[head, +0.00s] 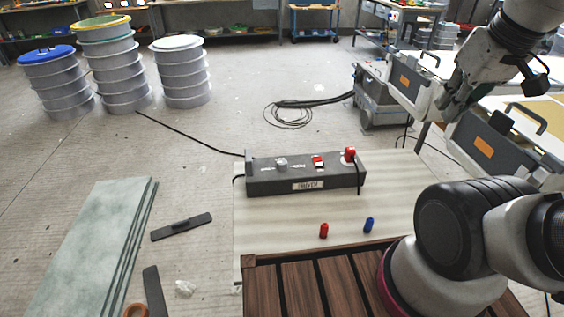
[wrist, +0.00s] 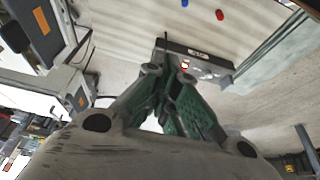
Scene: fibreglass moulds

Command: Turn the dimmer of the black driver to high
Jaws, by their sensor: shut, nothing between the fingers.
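The black driver (head: 260,185) is a long dark box with a white label on its front, lying on a pale board. On its top are a light grey knob (head: 281,163), which looks like the dimmer, a red switch (head: 318,162) and a red plug-like part (head: 350,154) with a black lead. The knob's setting is too small to read. My gripper (head: 452,108) is shut and empty, up at the right, well apart from the driver. In the wrist view the driver (wrist: 215,60) is partly hidden behind the fingers (wrist: 166,75).
Grey cases (head: 408,85) stand at the right below my gripper. Stacked drums (head: 182,75) and green-grey sheets (head: 95,245) are at the left.

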